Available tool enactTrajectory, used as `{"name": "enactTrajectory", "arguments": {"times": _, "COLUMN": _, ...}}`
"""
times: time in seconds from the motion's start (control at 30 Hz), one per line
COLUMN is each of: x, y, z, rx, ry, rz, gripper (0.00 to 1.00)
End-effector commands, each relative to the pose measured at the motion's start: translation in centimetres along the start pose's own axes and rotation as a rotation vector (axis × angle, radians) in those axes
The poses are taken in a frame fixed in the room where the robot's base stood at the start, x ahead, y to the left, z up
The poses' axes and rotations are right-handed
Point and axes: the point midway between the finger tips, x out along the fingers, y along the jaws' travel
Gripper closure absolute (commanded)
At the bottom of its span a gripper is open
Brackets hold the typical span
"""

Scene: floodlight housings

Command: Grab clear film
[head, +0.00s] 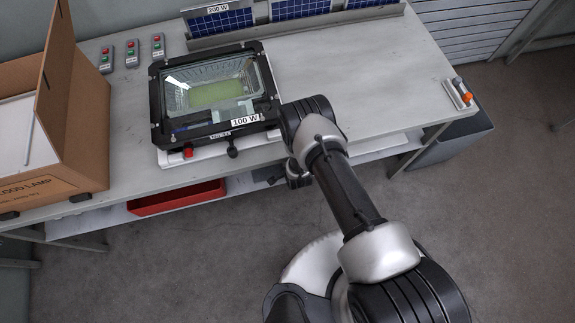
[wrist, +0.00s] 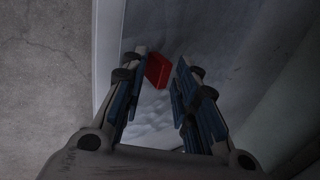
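My gripper (wrist: 163,60) is open, with its two blue-lined fingers apart and no object clearly held between them. In the head view it is mostly hidden behind my arm, below the table's front edge. A pale, wrinkled, bluish surface (wrist: 150,122) shows between the fingers in the wrist view; it may be the clear film, but I cannot tell for sure. No clear film can be made out in the head view.
A black 100 W floodlight housing (head: 160,112) lies on the table (head: 345,75). A cardboard box (head: 75,120) stands at left, with small button boxes (head: 132,53) behind it. Solar panels (head: 300,8) line the back. The lower shelf (head: 95,222) runs under the tabletop.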

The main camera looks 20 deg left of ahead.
Motion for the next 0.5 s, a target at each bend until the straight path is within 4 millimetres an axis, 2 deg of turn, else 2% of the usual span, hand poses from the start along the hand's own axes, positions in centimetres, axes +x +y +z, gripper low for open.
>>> {"name": "enactTrajectory", "arguments": {"times": 0.17, "x": -0.04, "y": 0.02, "z": -0.01, "rx": 0.0, "ry": 0.0, "rz": 0.001, "gripper": 0.72}}
{"name": "enactTrajectory", "arguments": {"times": 0.5, "x": -0.05, "y": 0.04, "z": 0.0, "rx": 0.0, "ry": 0.0, "rz": 0.001, "gripper": 0.95}}
